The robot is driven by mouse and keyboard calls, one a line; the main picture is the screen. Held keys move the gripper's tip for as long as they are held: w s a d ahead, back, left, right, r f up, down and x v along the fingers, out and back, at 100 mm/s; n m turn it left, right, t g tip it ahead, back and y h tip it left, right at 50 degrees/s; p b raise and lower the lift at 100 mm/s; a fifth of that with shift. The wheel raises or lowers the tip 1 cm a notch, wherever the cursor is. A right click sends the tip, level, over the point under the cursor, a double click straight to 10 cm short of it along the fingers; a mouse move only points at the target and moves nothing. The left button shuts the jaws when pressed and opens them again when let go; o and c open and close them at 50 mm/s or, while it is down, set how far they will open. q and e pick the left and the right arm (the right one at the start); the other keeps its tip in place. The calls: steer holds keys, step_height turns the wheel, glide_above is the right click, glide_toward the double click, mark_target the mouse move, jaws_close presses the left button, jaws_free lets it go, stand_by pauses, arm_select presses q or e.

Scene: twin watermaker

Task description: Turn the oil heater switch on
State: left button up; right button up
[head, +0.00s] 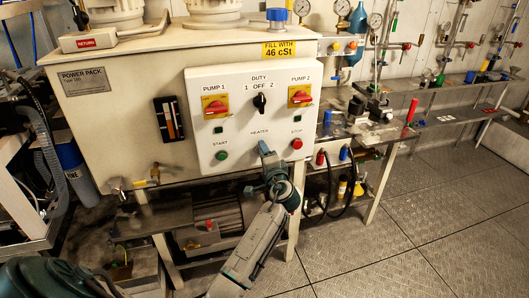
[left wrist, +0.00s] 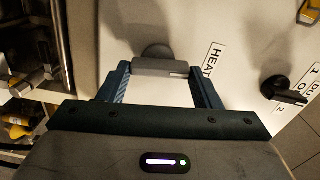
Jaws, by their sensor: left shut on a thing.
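The oil heater switch is a grey knob with a bar handle, seen on the white control panel in the left wrist view (left wrist: 158,67). My left gripper (left wrist: 160,80) is shut on the handle, with a blue finger at each end of it. Part of the HEATER label (left wrist: 212,62) shows beside the right finger. In the head view, my left gripper (head: 264,151) reaches up to the lower panel, just under the HEATER label (head: 259,132), and hides the switch. The switch's on or off marks cannot be read. My right gripper is not in view.
The control panel (head: 235,75) also carries the red-and-yellow PUMP 1 (head: 215,106) and PUMP 2 (head: 300,96) switches, the black DUTY knob (head: 260,102), a green START button (head: 222,155) and a red STOP button (head: 296,143). The floor at right (head: 410,220) is clear.

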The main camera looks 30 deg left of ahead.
arm_select(q)
steer(key=shift+m+p, duration=0.35)
steer(key=shift+m, duration=0.35)
steer(key=shift+f+m, duration=0.1)
steer(key=shift+m, duration=0.2)
steer(key=o, duration=1)
steer(key=b+v, duration=0.2)
steer(key=v, duration=0.9)
steer(key=shift+b, duration=0.3)
